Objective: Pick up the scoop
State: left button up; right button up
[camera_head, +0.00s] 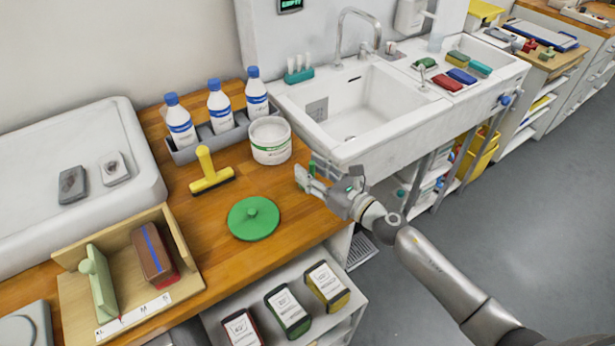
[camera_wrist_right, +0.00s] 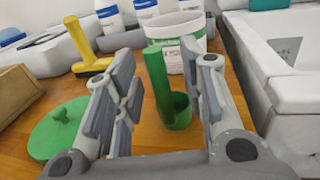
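The green scoop (camera_wrist_right: 157,82) stands on the wooden counter in the right wrist view, its flat handle upright and its round cup at the bottom. In the head view only a small green part of it (camera_head: 312,167) shows, mostly hidden by my right gripper (camera_head: 322,184). My right gripper is open, its fingers apart on either side of the scoop in the right wrist view (camera_wrist_right: 168,88). I see a gap between the scoop and each finger; contact cannot be made out. My left gripper is not in view.
A white tub (camera_head: 270,142) stands just behind the scoop. A green lid (camera_head: 253,218) and a yellow squeegee-like tool (camera_head: 211,176) lie to the left. Bottles stand in a grey rack (camera_head: 187,153). The sink (camera_head: 352,148) borders the counter on the right.

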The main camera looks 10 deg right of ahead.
jog(key=shift+w+a, duration=0.1)
jog(key=shift+w, duration=0.1)
jog(key=shift+s, duration=0.1)
grip_shut()
